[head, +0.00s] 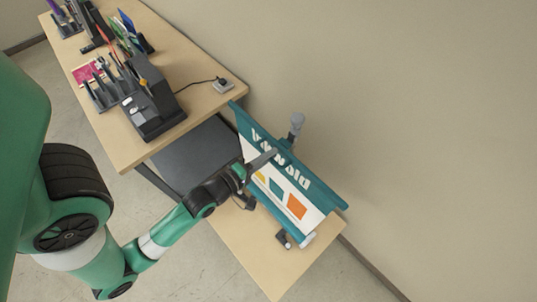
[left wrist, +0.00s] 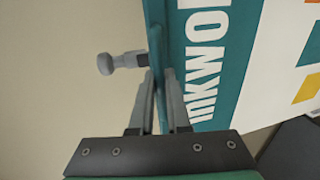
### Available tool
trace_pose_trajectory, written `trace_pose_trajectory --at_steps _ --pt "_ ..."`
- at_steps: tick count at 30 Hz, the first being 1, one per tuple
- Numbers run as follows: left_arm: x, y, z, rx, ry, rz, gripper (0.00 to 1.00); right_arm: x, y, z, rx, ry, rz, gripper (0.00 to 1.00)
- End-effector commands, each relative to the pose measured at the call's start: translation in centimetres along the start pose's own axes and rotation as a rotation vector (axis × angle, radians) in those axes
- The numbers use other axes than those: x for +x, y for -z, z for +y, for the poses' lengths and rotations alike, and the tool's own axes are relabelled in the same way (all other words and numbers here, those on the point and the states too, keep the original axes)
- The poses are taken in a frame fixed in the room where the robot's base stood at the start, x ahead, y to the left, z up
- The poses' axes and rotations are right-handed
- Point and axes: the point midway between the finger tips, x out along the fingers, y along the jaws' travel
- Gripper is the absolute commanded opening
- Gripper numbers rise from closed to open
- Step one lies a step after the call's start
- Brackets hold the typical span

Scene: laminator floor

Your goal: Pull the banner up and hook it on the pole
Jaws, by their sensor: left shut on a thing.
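The banner (head: 299,184) is partly pulled up above the low table, with a teal top band, white lettering and a white lower part with orange and yellow shapes. It also shows in the left wrist view (left wrist: 232,60), at right. My left gripper (head: 268,157) is shut on the middle of its top edge; in the left wrist view the fingers (left wrist: 161,78) straddle the teal top bar. A grey knobbed piece, apparently the pole's top (head: 297,122), stands out on the wall side of the bar, close to the fingers; it also shows in the left wrist view (left wrist: 118,63). The pole below is hidden.
The banner's base foot (head: 284,240) stands on the low wooden table (head: 250,240). A higher desk (head: 180,55) at upper left carries a dark machine (head: 150,110), pen holders and a cable. The bare wall (head: 430,110) is close behind the banner.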

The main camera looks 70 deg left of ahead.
Motion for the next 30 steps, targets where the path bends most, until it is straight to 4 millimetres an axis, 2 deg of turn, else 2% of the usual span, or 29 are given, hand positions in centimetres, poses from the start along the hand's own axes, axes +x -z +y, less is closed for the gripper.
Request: trace_pose_trajectory --at_steps 5,6,10,18,22,26,30 --pt "0.0 0.0 0.1 0.000 -0.008 0.000 0.00 -0.1 -0.1 0.0 0.000 0.000 -0.001 0.50" --pt "0.0 0.0 0.1 0.000 -0.008 0.000 0.22 -0.1 -0.1 0.0 0.000 0.000 -0.001 0.50" --pt "0.0 0.0 0.1 0.000 -0.008 0.000 0.45 -0.1 -0.1 0.0 0.000 0.000 -0.001 0.50" --pt "0.0 0.0 0.1 0.000 -0.008 0.000 0.45 -0.1 -0.1 0.0 0.000 0.000 -0.001 0.50" --pt "-0.8 0.0 0.1 0.000 -0.007 0.000 0.45 -0.2 -0.2 0.0 0.000 0.000 -0.001 0.50" --pt "-3.2 0.0 0.0 0.000 -0.004 -0.001 0.45 -0.2 -0.2 0.0 0.000 0.000 -0.001 0.50" --pt "-6.6 0.0 -0.3 0.001 0.001 -0.001 0.45 -0.5 -0.5 0.0 0.000 0.000 -0.001 0.50"
